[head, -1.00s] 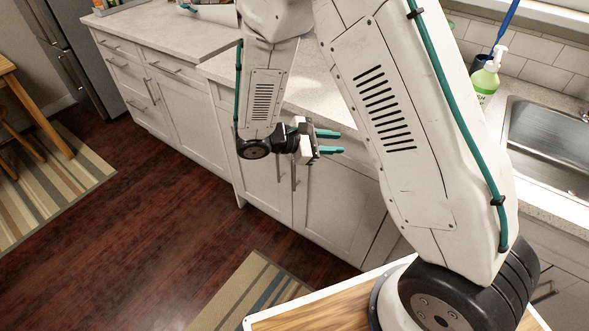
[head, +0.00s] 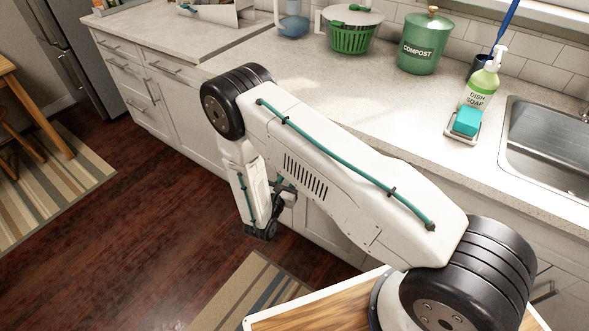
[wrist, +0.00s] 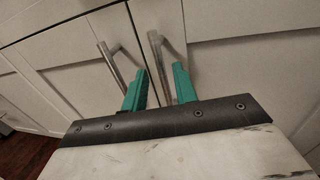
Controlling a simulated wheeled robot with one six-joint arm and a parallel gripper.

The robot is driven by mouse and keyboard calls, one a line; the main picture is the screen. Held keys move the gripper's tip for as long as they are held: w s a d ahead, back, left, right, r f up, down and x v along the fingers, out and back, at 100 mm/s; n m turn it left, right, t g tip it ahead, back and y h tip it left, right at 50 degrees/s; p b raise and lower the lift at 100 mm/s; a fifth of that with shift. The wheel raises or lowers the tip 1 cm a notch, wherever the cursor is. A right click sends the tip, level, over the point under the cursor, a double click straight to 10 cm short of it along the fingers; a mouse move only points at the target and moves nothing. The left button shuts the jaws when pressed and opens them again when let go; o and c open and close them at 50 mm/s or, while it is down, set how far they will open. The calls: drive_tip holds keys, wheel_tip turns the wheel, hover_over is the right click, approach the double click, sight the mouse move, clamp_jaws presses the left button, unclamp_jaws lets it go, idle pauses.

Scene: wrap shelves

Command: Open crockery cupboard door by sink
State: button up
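Two white cupboard doors meet in the wrist view, the left door (wrist: 72,75) and the right door (wrist: 215,40). Each has an upright metal bar handle near the seam: the left handle (wrist: 110,62) and the right handle (wrist: 157,50). My gripper (wrist: 161,69) is open, its two green fingers pointing at the doors. The right handle appears between the fingers; the left handle is outside the left finger. I cannot tell whether a finger touches a handle. Both doors look closed. In the head view my arm hides most of the gripper and these doors. The sink (head: 550,140) is at right.
The countertop (head: 300,75) above the cupboards holds a green compost bin (head: 422,48), a green colander (head: 350,38), a dish soap bottle (head: 482,88) and a teal sponge (head: 467,121). Open wooden floor (head: 150,220) lies left of my arm, with striped rugs (head: 50,185).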

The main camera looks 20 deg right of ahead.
drive_tip(key=shift+x, duration=2.1)
